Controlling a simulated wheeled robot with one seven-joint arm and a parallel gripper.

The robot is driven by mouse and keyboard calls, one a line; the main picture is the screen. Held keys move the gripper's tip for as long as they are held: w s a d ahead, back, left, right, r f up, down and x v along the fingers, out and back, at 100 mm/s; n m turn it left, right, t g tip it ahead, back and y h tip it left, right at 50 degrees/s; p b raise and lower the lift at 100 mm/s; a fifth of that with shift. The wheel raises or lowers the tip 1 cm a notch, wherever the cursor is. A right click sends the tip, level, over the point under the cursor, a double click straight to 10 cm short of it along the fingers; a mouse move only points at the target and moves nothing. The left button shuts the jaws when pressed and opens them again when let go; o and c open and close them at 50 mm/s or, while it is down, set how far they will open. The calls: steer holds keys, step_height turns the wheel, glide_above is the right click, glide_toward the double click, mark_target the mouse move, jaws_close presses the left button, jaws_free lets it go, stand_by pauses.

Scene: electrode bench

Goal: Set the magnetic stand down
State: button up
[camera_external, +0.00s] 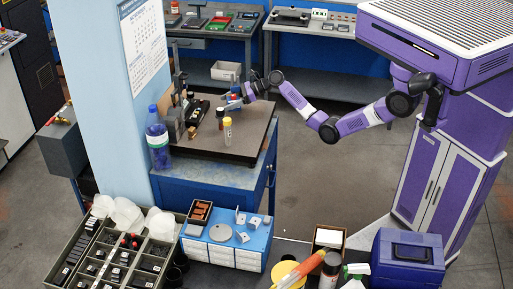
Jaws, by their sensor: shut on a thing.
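My gripper (243,97) is over the back right part of the dark bench plate (240,148), reaching in from the right. It is shut on the magnetic stand, which is too small and too covered by the gripper to make out clearly. I cannot tell whether the stand touches the plate. Small blue and red parts show around the fingers.
A blue bottle (157,138) stands at the plate's left edge. A dark upright post (178,72) rises at the back left. The plate's front right is clear.

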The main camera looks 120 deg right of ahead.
steer(key=shift+f, duration=1.2)
steer(key=shift+f, duration=0.15)
steer(key=o, duration=2.1)
steer(key=shift+f, duration=0.3)
steer(key=shift+r, duration=0.15)
steer(key=v, duration=1.2)
steer(key=shift+a+b, duration=0.1)
steer(key=shift+b, duration=0.25)
